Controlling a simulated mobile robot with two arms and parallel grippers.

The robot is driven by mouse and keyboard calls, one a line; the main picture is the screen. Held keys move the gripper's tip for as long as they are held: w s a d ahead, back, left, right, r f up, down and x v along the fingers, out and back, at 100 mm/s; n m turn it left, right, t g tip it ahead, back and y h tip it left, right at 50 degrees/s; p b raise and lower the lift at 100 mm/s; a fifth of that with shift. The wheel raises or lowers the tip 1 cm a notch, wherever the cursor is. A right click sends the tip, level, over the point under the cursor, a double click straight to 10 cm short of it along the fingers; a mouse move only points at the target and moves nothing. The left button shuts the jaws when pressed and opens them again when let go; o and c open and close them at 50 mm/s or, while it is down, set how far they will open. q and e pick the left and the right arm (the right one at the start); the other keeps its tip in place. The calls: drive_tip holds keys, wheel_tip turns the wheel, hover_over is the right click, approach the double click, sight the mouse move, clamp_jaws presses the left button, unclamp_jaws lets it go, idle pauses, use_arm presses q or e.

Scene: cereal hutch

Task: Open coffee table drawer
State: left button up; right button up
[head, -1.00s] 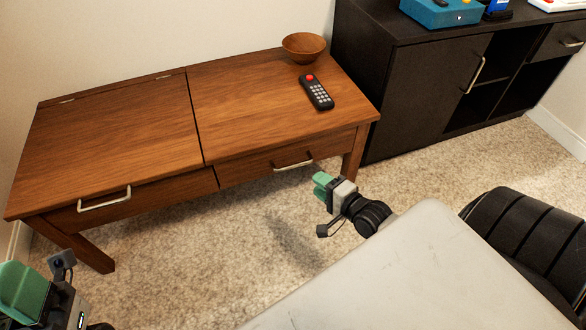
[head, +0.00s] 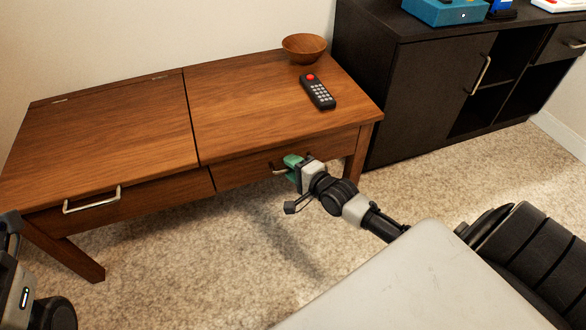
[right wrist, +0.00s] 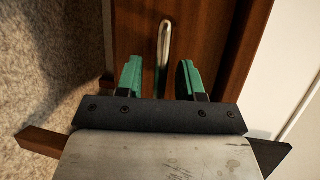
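The wooden coffee table (head: 110,120) has two front drawers. The right drawer (head: 231,174) looks closed, and its metal handle (head: 278,170) is partly hidden by my right gripper (head: 292,162). In the right wrist view, the open green fingers (right wrist: 160,80) stand on either side of the handle (right wrist: 165,45), with gaps on both sides. Contact is not visible. The left drawer (head: 150,194) also looks closed, with its handle (head: 92,200) free. Only part of my left wrist shows at the left edge; its fingers are outside the picture.
A remote (head: 318,92) and a wooden bowl (head: 304,48) stand on the table top. A dark cabinet (head: 425,85) stands to the right of the table. Carpet (head: 190,265) in front of the drawers is clear.

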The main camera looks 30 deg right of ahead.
clamp_jaws()
drive_tip(key=shift+s, duration=0.1)
